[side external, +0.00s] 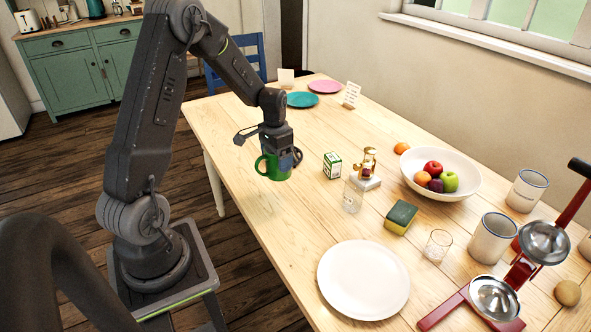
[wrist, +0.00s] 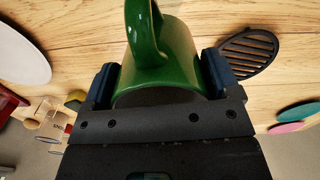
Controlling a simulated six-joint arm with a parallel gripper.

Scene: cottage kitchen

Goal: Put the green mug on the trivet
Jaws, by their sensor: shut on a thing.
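The green mug (side external: 270,170) is held in my gripper (side external: 281,158), near the left edge of the table in the side view. In the wrist view the green mug (wrist: 165,62) sits between the two dark fingers of my gripper (wrist: 160,78), with its handle toward the camera. The trivet (wrist: 249,50) is a dark, round, slatted plate on the table, right of the mug and partly behind the right finger. In the side view a dark curved piece beside the gripper may be the trivet, mostly hidden. The mug is not on the trivet.
A green-and-white box (side external: 332,165), a brass-coloured item on a white block (side external: 367,182) and a glass (side external: 352,197) stand right of the mug. A white plate (side external: 363,280) lies in front. A fruit bowl (side external: 466,190) and a sponge (side external: 400,217) are farther right. Teal (side external: 301,100) and pink plates (side external: 324,87) lie at the back.

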